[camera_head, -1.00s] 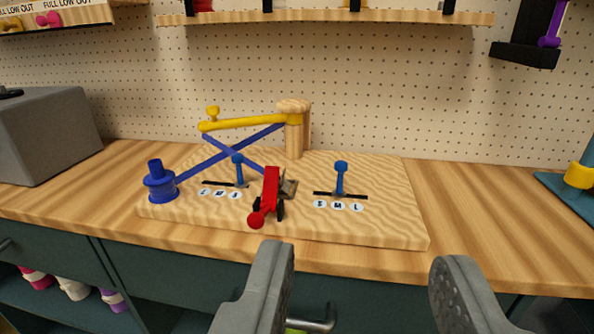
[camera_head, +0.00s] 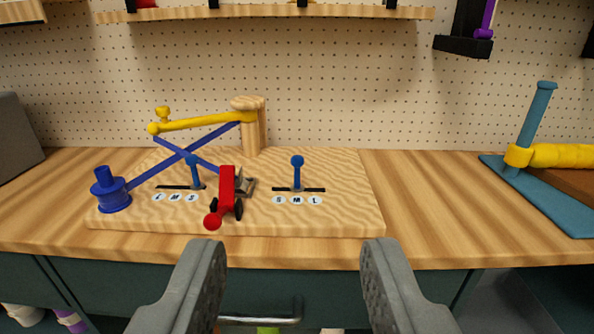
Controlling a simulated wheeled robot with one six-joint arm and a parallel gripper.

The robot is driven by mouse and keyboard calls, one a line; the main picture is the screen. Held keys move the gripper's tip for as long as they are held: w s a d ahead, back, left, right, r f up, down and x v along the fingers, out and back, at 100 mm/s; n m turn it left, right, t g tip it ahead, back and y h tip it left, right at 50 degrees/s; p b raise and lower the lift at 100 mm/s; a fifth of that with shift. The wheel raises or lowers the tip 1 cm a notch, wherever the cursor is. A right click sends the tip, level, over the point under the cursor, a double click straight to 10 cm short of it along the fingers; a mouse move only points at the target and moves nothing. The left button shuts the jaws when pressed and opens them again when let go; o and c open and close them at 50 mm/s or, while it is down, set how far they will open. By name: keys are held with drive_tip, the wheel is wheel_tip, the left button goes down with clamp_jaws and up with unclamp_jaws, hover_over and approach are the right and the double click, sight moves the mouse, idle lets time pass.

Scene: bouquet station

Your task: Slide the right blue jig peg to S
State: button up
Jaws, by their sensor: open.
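The right blue jig peg (camera_head: 297,174) stands upright in a dark slot (camera_head: 312,190) on the wooden jig board (camera_head: 340,215). It sits near the middle of the slot, above the white M disc (camera_head: 296,200). My gripper (camera_head: 294,255) is open and empty. Its two fingers are in the foreground, in front of the counter edge, on either side of the peg's line and apart from it.
A left blue peg (camera_head: 195,172) stands in another slot. A red lever clamp (camera_head: 226,190) lies between the pegs. Blue crossed bars, a yellow arm (camera_head: 200,123) and a blue knob (camera_head: 110,190) are at the left. A teal stand (camera_head: 537,120) is at right. Counter (camera_head: 430,200) between is clear.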

idle(0.4)
wheel_tip(320, 180, up, 5)
drive_tip(key=n+g+y, duration=0.1)
drive_tip(key=n+g, duration=0.2)
drive_tip(key=g, duration=1)
hover_over(298, 158)
drive_tip(key=s+d, duration=0.2)
drive_tip(key=s, duration=0.5)
drive_tip(key=x, duration=1.7)
drive_tip(key=shift+a+f, duration=0.2)
drive_tip(key=shift+a, duration=0.05)
drive_tip(key=shift+c, duration=0.4)
clamp_jaws()
